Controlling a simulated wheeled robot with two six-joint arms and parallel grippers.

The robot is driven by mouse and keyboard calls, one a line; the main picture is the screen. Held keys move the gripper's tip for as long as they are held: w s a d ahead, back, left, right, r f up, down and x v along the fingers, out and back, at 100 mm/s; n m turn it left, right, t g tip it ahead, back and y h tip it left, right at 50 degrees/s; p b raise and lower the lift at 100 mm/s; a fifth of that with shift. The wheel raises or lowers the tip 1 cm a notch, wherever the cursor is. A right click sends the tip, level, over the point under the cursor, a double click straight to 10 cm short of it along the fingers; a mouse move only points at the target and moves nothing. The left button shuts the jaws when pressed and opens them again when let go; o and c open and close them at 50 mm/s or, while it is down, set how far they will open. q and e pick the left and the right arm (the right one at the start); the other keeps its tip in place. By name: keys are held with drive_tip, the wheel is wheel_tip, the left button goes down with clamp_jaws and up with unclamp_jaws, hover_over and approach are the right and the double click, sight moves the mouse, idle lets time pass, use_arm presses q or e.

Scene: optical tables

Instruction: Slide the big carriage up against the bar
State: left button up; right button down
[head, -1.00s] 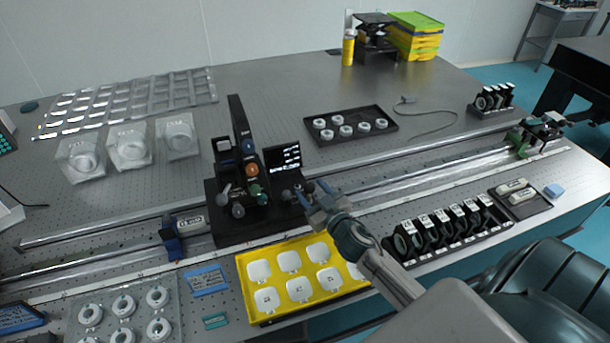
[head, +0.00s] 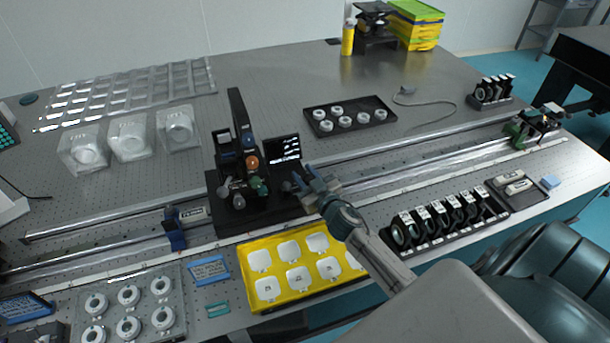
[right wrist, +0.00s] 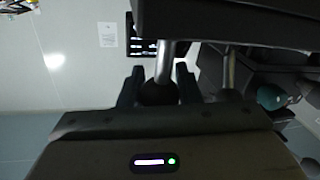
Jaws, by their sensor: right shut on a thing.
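The big carriage (head: 232,214) is a black block on the twin rails in the head view, with a tall plate, coloured knobs and a small screen. My right gripper (head: 304,186) is at its right side, shut on a dark ball knob (right wrist: 158,92) on a metal rod, which the right wrist view shows between the fingers. A blue clamp-like stop (head: 174,228) with a labelled grey cylinder sits on the rails left of the carriage, with a short gap between them. I cannot tell for sure whether this is the bar. My left gripper is not in view.
A green-based carriage (head: 518,132) stands far right on the rails (head: 420,163). A yellow tray (head: 243,262) lies in front of the big carriage, and a black rack of discs (head: 445,222) lies front right. Clear boxes (head: 128,138) stand behind left.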

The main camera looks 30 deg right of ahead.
drive_tip(key=shift+w+a, duration=0.1)
drive_tip(key=shift+a, duration=0.6)
drive_tip(key=c, duration=1.1)
unclamp_jaws()
drive_tip(key=shift+w, duration=0.1)
drive_tip(key=shift+o, duration=0.2)
drive_tip(key=shift+s+f, duration=0.15)
drive_tip(key=shift+s, duration=0.35)
drive_tip(key=s+b, duration=0.2)
drive_tip(key=s, duration=0.1)
drive_tip(key=s+b, duration=0.1)
drive_tip(key=s, duration=0.1)
drive_tip(key=s+b, duration=0.2)
drive_tip(key=s, duration=0.1)
drive_tip(key=shift+s+a+f+b, duration=0.1)
drive_tip(key=shift+s+a+b, duration=0.15)
drive_tip(key=shift+s+b, duration=0.1)
drive_tip(key=shift+s+r, duration=0.25)
drive_tip(key=shift+s, duration=0.35)
